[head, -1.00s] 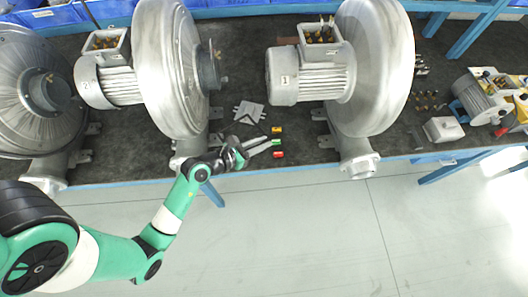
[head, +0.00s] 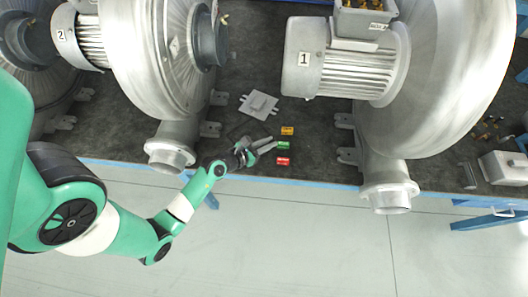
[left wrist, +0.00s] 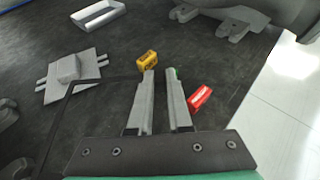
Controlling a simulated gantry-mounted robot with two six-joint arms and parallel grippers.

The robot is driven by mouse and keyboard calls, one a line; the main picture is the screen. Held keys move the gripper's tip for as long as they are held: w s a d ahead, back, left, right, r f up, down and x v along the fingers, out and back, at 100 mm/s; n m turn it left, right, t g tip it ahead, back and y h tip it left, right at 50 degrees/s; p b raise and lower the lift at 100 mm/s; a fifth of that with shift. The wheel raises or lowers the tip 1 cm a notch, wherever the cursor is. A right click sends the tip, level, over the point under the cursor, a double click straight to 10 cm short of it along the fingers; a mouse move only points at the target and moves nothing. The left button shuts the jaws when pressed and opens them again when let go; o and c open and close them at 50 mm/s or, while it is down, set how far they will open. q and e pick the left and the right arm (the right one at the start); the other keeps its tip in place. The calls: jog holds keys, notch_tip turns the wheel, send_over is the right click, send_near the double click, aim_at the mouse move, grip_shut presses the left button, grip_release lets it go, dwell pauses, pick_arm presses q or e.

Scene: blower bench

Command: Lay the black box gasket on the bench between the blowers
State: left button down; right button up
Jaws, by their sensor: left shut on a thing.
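The black box gasket (left wrist: 110,79) shows in the left wrist view as a thin dark frame, reaching left from my left gripper (left wrist: 162,80) and then down toward the picture's lower left. My left gripper is shut on it, low over the bench. Part of the gasket is hidden, and it is hard to make out against the dark bench in the head view. There the left gripper (head: 274,145) points right, between blower 2 (head: 170,60) and blower 1 (head: 450,75), close to the green block (head: 284,146). My right gripper does not show.
Yellow (head: 288,131) and red (head: 283,161) blocks lie beside the green one. A grey tabbed plate with a raised block (head: 260,104) lies behind the left gripper. The dark bench mat (head: 315,120) is bare between these pieces and blower 1. The blue bench edge (head: 325,184) runs in front.

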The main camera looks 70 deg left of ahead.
pick_arm(q)
notch_tip(320, 180, down, 7)
jog(key=b, duration=0.4)
jog(key=shift+r, duration=0.25)
jog(key=c, duration=0.8)
grip_release()
jog(key=shift+c, duration=0.2)
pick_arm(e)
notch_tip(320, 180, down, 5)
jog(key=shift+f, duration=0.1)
pick_arm(q)
jog(key=shift+s+r+p, duration=0.1)
jog(key=shift+r+p, duration=0.05)
jog(key=shift+p, duration=0.2)
jog(key=p+v, duration=0.2)
jog(key=v, duration=0.9)
jog(key=shift+s+d, duration=0.15)
jog(key=shift+s, duration=0.2)
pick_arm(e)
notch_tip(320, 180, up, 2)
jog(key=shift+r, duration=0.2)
